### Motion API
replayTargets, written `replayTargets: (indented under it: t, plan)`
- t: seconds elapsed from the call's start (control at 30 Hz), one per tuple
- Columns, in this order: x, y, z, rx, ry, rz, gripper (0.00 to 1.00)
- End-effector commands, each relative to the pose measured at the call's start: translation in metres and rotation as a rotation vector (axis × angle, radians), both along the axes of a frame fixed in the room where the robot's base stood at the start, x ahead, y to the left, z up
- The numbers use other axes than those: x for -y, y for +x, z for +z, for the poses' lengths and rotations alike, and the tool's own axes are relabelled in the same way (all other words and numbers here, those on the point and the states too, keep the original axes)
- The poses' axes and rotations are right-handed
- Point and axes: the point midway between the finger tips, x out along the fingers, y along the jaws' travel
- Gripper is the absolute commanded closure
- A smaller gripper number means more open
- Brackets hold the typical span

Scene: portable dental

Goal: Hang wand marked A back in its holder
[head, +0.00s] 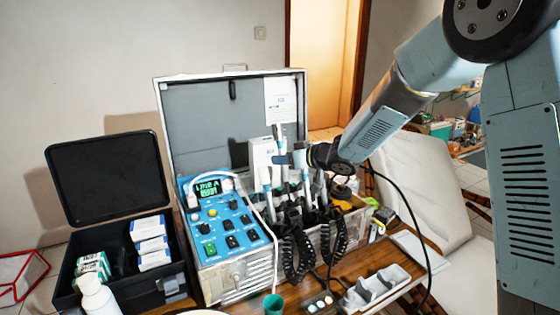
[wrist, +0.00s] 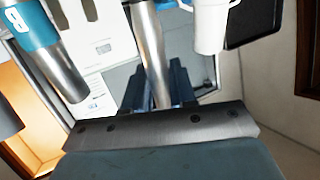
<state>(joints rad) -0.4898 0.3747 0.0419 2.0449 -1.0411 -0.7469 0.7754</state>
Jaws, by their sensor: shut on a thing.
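My gripper (head: 284,160) is in front of the open case, over the row of wands. It is shut on a slim silver wand (wrist: 148,45), which runs between its blue jaws in the wrist view. No letter shows on this wand, so I cannot tell its mark. A teal and silver wand marked B (wrist: 38,38) is to its left in the wrist view. A white piece (wrist: 210,25) is to its right. The holder row is crowded in the head view; which slot is empty cannot be told.
Black coiled cords (head: 341,237) hang in front of the wands. A blue control panel (head: 222,222) with a lit display stands left of them. A black open box (head: 110,180) with cartons is farther left. A green cup (head: 273,304) and a grey tray (head: 376,288) are at the front.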

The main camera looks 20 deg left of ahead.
Motion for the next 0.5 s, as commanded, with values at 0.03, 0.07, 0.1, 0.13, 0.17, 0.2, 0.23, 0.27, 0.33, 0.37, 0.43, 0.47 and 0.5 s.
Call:
replayTargets:
  t: [0.03, 0.07, 0.1, 0.13, 0.17, 0.2, 0.23, 0.27, 0.33, 0.37, 0.43, 0.47, 0.5]
  plan:
    - [0.000, 0.000, -0.001, 0.000, 0.000, 0.000, 1.00]
    - [0.000, -0.001, -0.001, 0.000, 0.000, 0.001, 1.00]
    - [-0.001, -0.002, -0.002, -0.001, 0.000, 0.002, 1.00]
    - [-0.001, -0.002, -0.004, -0.001, 0.000, 0.003, 1.00]
    - [-0.001, -0.003, -0.005, -0.002, 0.000, 0.005, 1.00]
    - [-0.002, -0.005, -0.007, -0.002, 0.001, 0.007, 1.00]
    - [-0.002, -0.006, -0.009, -0.003, 0.000, 0.008, 1.00]
    - [-0.003, -0.007, -0.011, -0.002, 0.000, 0.009, 1.00]
    - [-0.003, -0.010, -0.016, -0.002, 0.000, 0.012, 1.00]
    - [-0.003, -0.011, -0.019, -0.002, 0.000, 0.012, 1.00]
    - [-0.002, -0.012, -0.024, -0.002, -0.001, 0.014, 1.00]
    - [-0.001, -0.013, -0.026, -0.002, -0.001, 0.014, 1.00]
    - [-0.001, -0.014, -0.029, -0.003, 0.000, 0.013, 1.00]
